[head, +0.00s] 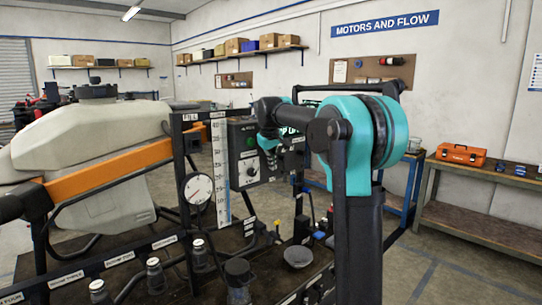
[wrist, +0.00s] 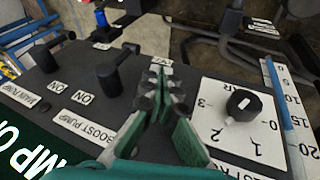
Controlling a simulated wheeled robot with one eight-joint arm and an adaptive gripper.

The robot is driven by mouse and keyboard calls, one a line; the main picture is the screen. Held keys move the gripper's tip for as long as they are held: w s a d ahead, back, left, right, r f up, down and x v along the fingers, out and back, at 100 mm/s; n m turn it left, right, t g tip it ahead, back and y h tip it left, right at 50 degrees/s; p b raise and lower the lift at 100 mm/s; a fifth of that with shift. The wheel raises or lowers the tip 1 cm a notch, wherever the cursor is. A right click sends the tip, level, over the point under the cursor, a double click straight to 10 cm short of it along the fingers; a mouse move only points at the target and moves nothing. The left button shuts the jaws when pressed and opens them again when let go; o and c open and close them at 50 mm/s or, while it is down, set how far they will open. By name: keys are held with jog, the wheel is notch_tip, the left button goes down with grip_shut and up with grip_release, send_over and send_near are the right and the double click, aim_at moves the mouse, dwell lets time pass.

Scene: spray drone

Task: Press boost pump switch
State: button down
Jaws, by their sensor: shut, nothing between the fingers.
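In the wrist view, the boost pump switch (wrist: 110,80) is a black lever on the dark panel, with its BOOST PUMP label (wrist: 85,128) below it in the picture. Its lever slants up and right. A similar main pump switch (wrist: 46,60) is to its left. My gripper (wrist: 160,80) is shut and empty, its green fingers over the panel just right of the boost pump switch. I cannot tell whether it touches the panel. In the head view, my gripper (head: 270,150) is beside the dark green control box (head: 243,155), and my arm hides the box's right side.
A black knob (wrist: 243,105) on a numbered white dial is close right of my fingers. In the head view, a pressure gauge (head: 198,188) and a white level scale (head: 220,170) are on the frame left of the box. A white tank (head: 90,140) is farther left.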

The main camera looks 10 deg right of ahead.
jog(key=shift+w+d+f, duration=0.3)
jog(key=shift+d+f, duration=0.15)
jog(key=shift+d, duration=0.2)
jog(key=shift+w+d+f, duration=0.3)
jog(key=shift+d+f, duration=0.1)
jog(key=shift+d, duration=0.25)
